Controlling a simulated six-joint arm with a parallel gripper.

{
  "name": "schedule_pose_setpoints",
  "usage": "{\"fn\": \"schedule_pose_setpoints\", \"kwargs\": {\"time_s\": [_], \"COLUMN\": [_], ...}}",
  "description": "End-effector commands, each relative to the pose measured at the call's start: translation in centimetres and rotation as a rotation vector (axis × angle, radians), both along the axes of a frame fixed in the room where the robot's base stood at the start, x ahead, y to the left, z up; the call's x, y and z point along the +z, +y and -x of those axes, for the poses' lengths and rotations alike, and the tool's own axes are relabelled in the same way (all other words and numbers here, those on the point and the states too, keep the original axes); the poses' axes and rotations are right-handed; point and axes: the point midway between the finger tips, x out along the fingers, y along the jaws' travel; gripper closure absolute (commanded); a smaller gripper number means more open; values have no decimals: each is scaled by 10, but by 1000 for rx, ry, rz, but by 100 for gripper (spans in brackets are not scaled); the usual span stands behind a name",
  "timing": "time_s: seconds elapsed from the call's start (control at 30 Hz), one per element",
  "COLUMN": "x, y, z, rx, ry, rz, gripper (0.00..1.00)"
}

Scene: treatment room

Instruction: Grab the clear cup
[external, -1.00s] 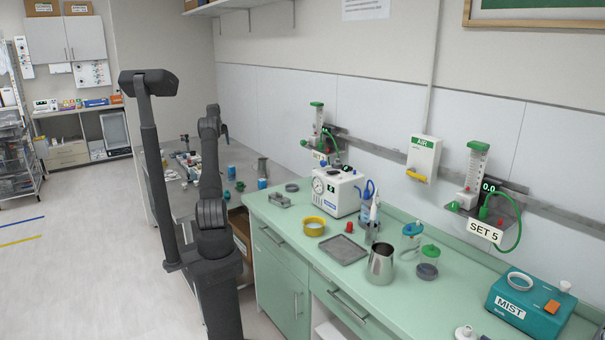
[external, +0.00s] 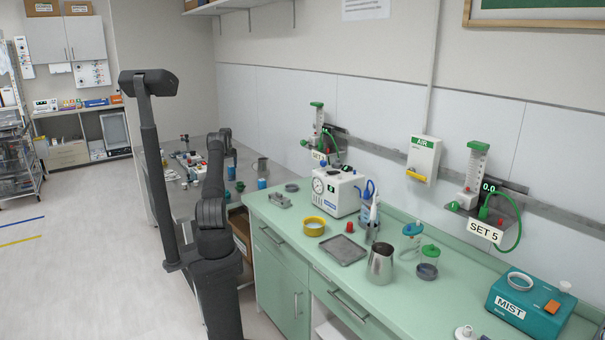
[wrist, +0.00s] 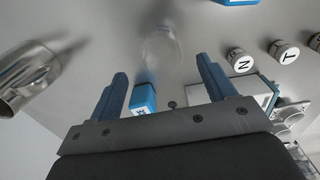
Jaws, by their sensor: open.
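The clear cup (wrist: 162,45) shows faintly in the wrist view as a see-through round shape on the grey metal worktop, ahead of my gripper (wrist: 161,70). My gripper is open, with its two blue fingers spread apart and the cup beyond the gap between their tips. Nothing is held. In the external view my gripper (external: 229,152) hangs over the far grey worktop (external: 225,154). I cannot make out the clear cup in that view.
A shiny metal cup (wrist: 30,75) stands left in the wrist view. A blue block (wrist: 143,98) shows between the fingers. White round pieces marked N (wrist: 239,61) and T (wrist: 285,52) lie right, near a blue-edged box (wrist: 262,92). Another blue item (wrist: 238,2) is at the top edge.

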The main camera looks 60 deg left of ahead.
Motion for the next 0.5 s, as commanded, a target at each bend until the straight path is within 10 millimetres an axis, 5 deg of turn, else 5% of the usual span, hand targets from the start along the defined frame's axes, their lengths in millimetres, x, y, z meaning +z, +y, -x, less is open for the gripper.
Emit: {"fn": "schedule_pose_setpoints", "kwargs": {"time_s": [0.5], "x": [-59], "y": [-4], "z": [3], "rx": [0], "ry": [0], "rz": [1], "gripper": [24]}}
